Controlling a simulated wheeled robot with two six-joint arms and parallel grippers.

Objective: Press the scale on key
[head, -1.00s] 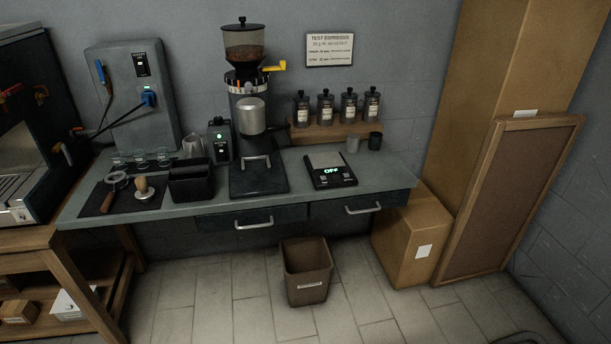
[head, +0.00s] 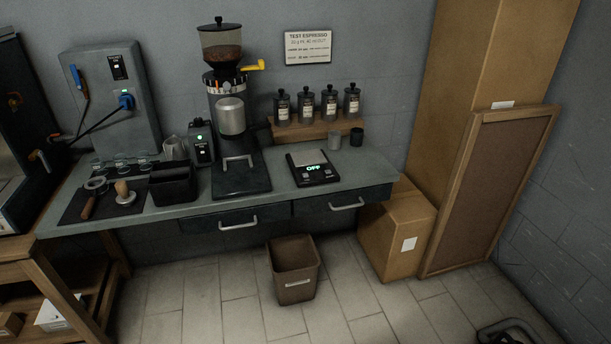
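A small black scale (head: 313,169) with a grey weighing plate sits on the grey counter (head: 385,174), right of the grinder. Its display (head: 314,168) shows green "OFF". Small keys sit near the display; their labels are too small to read.
A tall coffee grinder (head: 230,115) stands left of the scale. Two small cups (head: 356,137) and a wooden rack (head: 315,130) of several jars are behind it. A brown bin (head: 294,270), a cardboard box (head: 397,235) and a leaning framed board (head: 490,190) limit the floor. The floor in front is clear.

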